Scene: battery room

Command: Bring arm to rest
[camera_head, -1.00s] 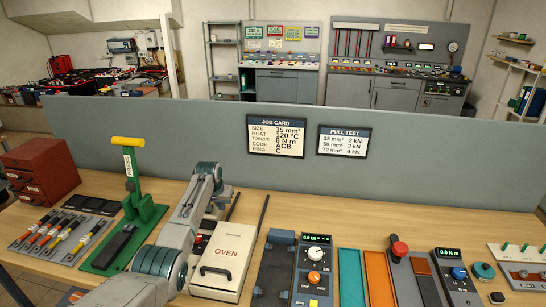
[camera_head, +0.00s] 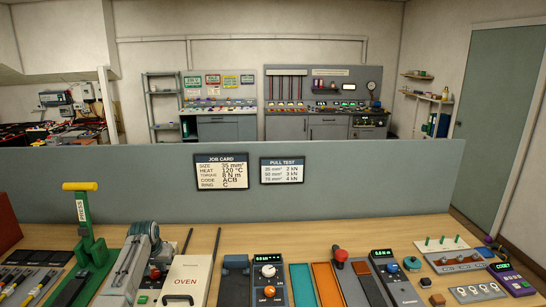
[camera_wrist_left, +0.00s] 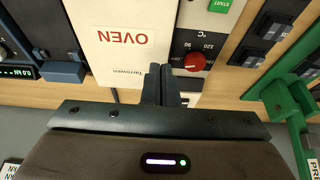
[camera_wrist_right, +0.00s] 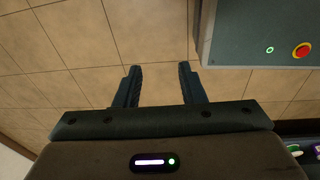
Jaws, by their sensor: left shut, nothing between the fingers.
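My left arm (camera_head: 125,272) reaches over the bench beside the white oven (camera_head: 187,281). In the left wrist view, my left gripper (camera_wrist_left: 163,72) has its fingers together with nothing between them. It is over the edge between the oven's white lid (camera_wrist_left: 118,45) and its control panel, close to the red temperature dial (camera_wrist_left: 195,62). I cannot tell whether it touches. My right gripper (camera_wrist_right: 158,75) is open and empty above the tiled floor; it does not show in the head view.
A green press (camera_head: 88,245) with a yellow handle stands left of my left arm. Right of the oven are a meter box (camera_head: 268,290), coloured strips and a red-knobbed device (camera_head: 340,256). A grey partition (camera_head: 330,205) backs the bench. A grey cabinet (camera_wrist_right: 255,35) is near my right gripper.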

